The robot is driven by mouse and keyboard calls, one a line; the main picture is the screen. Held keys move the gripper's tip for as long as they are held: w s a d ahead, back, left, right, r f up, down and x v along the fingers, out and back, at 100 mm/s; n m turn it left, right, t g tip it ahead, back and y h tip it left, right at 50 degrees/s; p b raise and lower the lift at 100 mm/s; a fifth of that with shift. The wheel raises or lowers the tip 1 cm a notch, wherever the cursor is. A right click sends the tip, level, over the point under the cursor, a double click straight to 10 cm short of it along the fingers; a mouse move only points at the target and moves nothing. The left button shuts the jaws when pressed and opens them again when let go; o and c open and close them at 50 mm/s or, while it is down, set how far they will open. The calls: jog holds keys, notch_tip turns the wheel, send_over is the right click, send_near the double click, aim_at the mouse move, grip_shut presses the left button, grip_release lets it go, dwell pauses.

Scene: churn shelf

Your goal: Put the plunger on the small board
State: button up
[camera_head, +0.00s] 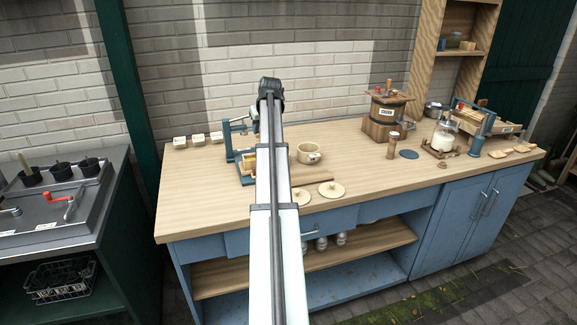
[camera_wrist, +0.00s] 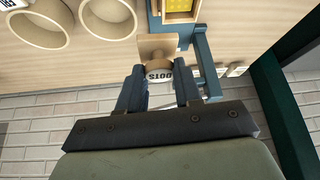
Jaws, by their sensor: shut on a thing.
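My gripper (camera_wrist: 160,92) is shut on a small wooden piece (camera_wrist: 155,45) with a square block end and a round part carrying a dark-lettered label. It looks like the plunger, held between the two dark fingers. In the head view my arm hides the gripper and the held piece near the blue frame at the left of the table. A thin brown board (camera_head: 311,173) lies partly behind my arm; I cannot tell whether it is the small board. Another small wooden base (camera_head: 435,152) lies under the glass jar.
A blue-framed press (camera_head: 230,140) stands left of my arm, with white boxes (camera_head: 198,139) behind.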

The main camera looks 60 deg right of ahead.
jog(key=shift+s+a+f, duration=0.65)
jog(key=shift+s+f, duration=0.6)
jog(key=shift+s, duration=1.8)
jog(key=shift+s+a+f, duration=0.65)
jog(key=shift+s+f, duration=0.55)
jog(key=shift+s, duration=1.85)
jog(key=shift+n, duration=0.3)
jog(key=shift+f, duration=4.55)
jog(key=shift+f, duration=0.1)
jog(key=o, duration=1)
jog(key=v, duration=1.2)
jog(key=shift+d, duration=0.15)
